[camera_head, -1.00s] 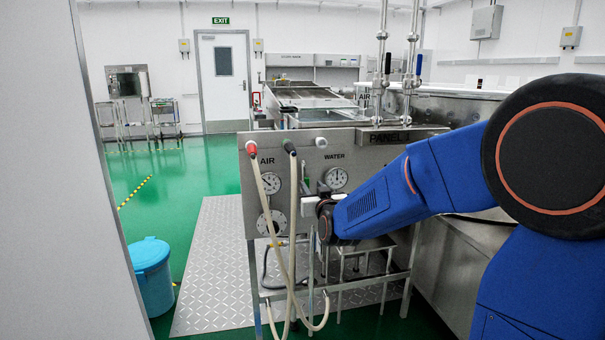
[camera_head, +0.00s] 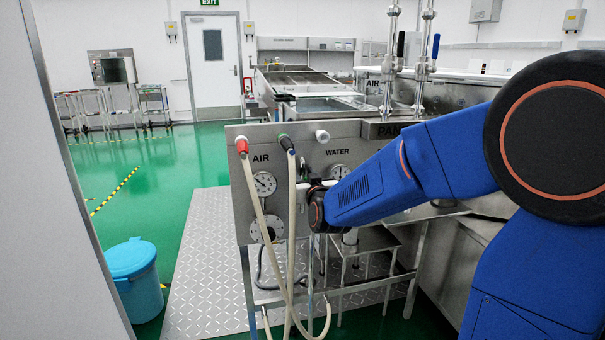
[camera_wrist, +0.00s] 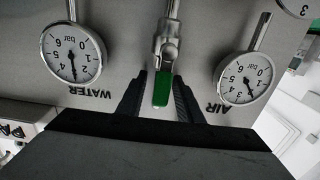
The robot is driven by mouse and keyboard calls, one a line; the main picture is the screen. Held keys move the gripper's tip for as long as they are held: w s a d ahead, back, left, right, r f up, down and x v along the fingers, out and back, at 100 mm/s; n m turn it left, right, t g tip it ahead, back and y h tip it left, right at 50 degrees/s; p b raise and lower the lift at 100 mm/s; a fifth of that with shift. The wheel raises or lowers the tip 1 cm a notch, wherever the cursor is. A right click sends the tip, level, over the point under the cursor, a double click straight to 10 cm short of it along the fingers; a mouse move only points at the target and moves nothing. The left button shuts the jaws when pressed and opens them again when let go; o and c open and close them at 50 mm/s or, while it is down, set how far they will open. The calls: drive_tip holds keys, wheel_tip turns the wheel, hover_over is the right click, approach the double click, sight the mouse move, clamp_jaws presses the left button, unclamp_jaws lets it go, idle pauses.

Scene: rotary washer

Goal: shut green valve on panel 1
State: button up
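The green valve handle (camera_wrist: 162,90) hangs from a metal valve body (camera_wrist: 166,45) on the panel in the wrist view. My gripper (camera_wrist: 160,84) is open, with one dark finger on each side of the green handle. A small gap shows between each finger and the handle, so it is not gripped. In the head view, panel 1 (camera_head: 240,200) faces me, its name plate partly covered by my blue arm. My gripper (camera_head: 308,186) is at the panel front between the AIR and WATER labels. The green handle is not clearly visible there.
Gauges flank the valve, WATER (camera_wrist: 73,53) and AIR (camera_wrist: 244,78). Pale hoses (camera_head: 292,240) hang from red-ended and green-ended fittings left of my gripper. A blue bin (camera_head: 135,275) stands left on the green floor. A grey wall edge (camera_head: 70,200) fills the left side.

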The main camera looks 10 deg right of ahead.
clamp_jaws()
drive_tip(key=shift+d+m, duration=0.15)
drive_tip(key=shift+m, duration=0.15)
drive_tip(key=d+f+m, duration=0.5)
drive_tip(key=m, duration=1.2)
drive_tip(key=shift+d+f, duration=0.15)
drive_tip(key=shift+f, duration=0.2)
drive_tip(key=shift+m, duration=0.3)
unclamp_jaws()
